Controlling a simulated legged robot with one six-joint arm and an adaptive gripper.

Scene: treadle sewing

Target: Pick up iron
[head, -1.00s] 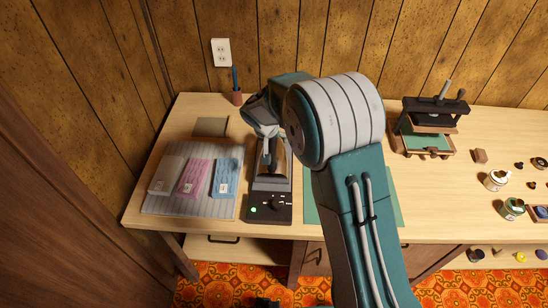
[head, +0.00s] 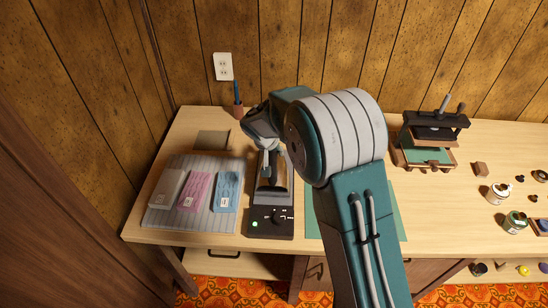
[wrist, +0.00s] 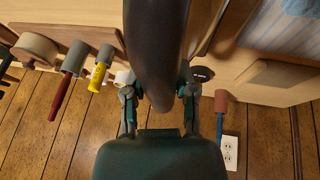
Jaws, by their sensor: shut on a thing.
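The iron (head: 272,172) is at its dark stand (head: 270,222), which has a control panel and a lit green light, left of centre on the table in the head view. In the wrist view the iron's long dark body (wrist: 158,50) runs between the fingers of my gripper (wrist: 160,98). My gripper is shut on the iron from the far, wall side. In the head view my arm partly hides the gripper (head: 268,143). I cannot tell whether the iron still touches its stand.
A striped mat (head: 170,222) with pink, blue and grey cloth pieces lies left of the stand. A pen cup (head: 238,112) stands near the wall. A press (head: 430,140) and small jars (head: 498,193) stand to the right. A green mat lies partly behind my arm.

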